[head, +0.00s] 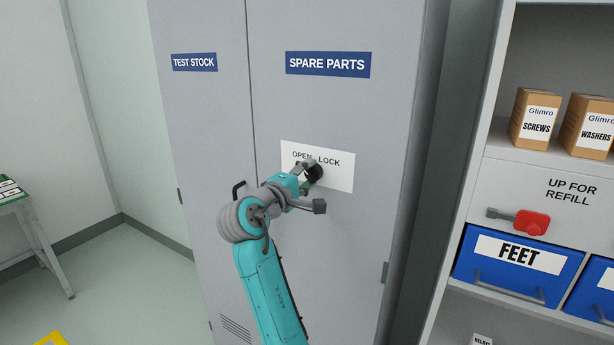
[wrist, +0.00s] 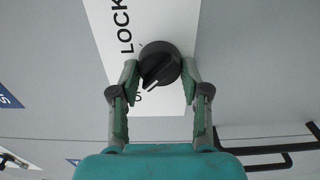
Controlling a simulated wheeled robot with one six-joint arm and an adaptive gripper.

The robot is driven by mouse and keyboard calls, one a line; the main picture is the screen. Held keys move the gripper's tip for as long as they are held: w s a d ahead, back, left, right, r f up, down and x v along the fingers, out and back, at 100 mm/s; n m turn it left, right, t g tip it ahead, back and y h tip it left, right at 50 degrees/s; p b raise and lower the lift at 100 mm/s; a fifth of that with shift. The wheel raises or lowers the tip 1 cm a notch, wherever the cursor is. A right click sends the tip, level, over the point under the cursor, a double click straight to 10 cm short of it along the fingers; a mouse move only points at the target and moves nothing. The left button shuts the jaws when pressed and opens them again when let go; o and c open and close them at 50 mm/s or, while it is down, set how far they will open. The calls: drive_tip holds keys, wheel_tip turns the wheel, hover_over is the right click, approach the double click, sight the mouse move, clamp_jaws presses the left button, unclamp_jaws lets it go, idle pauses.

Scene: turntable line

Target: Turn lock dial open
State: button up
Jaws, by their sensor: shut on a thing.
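The lock dial (wrist: 162,58) is a round black knob with a white pointer line, on the grey cabinet door. In the wrist view the line points to the lower left, toward the side of the partly hidden OPEN word. In the head view the dial (head: 315,173) sits on a white plate (head: 340,181) marked OPEN at left and LOCK at right. My gripper (wrist: 160,74) is shut on the dial, one finger on each side. In the head view my gripper (head: 308,172) covers part of the dial and plate.
The SPARE PARTS door (head: 330,105) and the TEST STOCK door (head: 200,110) are shut. A black handle (head: 238,190) is just left of my wrist. At right, a shelf holds cartons (head: 536,120), a red-handled lever (head: 530,223) and blue FEET bin (head: 515,278).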

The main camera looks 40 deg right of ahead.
drive_tip(key=o, duration=1.1)
drive_tip(key=v, duration=1.2)
